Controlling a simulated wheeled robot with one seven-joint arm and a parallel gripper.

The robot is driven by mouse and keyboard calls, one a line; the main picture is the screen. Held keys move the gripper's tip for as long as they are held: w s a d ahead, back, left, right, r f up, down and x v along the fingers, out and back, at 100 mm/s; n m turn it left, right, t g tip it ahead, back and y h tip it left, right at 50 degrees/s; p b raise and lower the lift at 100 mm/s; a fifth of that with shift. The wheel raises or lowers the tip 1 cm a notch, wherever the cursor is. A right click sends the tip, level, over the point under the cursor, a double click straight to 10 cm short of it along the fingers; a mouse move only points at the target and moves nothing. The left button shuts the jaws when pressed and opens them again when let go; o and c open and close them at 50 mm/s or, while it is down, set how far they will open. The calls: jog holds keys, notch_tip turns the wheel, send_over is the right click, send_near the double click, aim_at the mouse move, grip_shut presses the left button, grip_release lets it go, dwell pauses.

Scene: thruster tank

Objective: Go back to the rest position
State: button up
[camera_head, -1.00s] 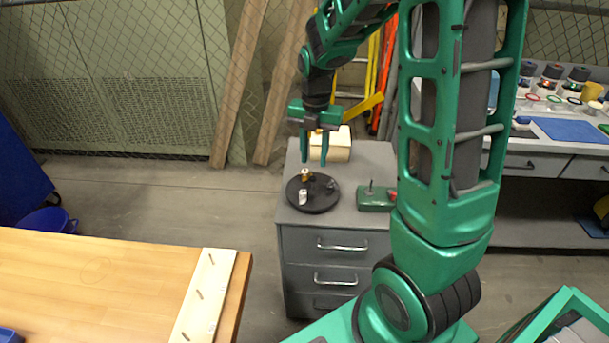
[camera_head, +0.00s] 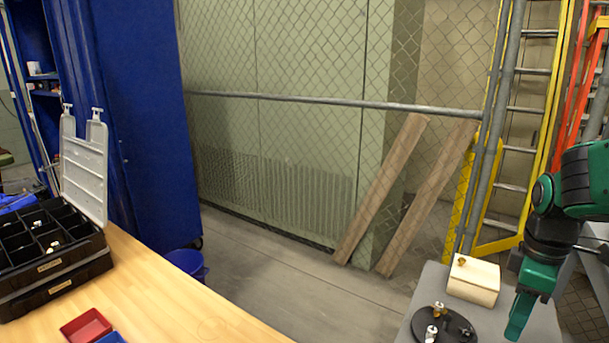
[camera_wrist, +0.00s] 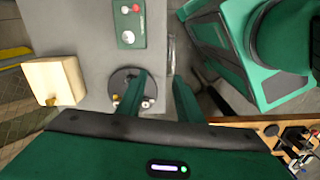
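My gripper (camera_wrist: 158,92) shows in the wrist view with its two green fingers apart and nothing between them. It also shows in the head view at the right edge (camera_head: 520,312), above the grey cabinet (camera_head: 432,282), with its far side partly hidden. A round black plate (camera_head: 458,327) with small metal and brass fittings sits on the cabinet top, left of the gripper. In the wrist view the plate (camera_wrist: 118,78) is partly behind the left finger.
A cream block (camera_head: 473,280) with a brass piece stands on the cabinet. A green control box (camera_wrist: 129,38) is also on it. A wooden table (camera_head: 165,290) carries a black organiser case (camera_head: 55,283) and a red bin (camera_head: 85,326). Floor is clear between table and cabinet.

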jog(key=s+r+m, duration=0.1)
jog(key=s+m, duration=1.2)
jog(key=m, duration=0.2)
jog(key=shift+m, duration=0.4)
jog(key=shift+r, duration=0.1)
jog(key=shift+w+f, duration=0.25)
jog(key=shift+w, duration=0.3)
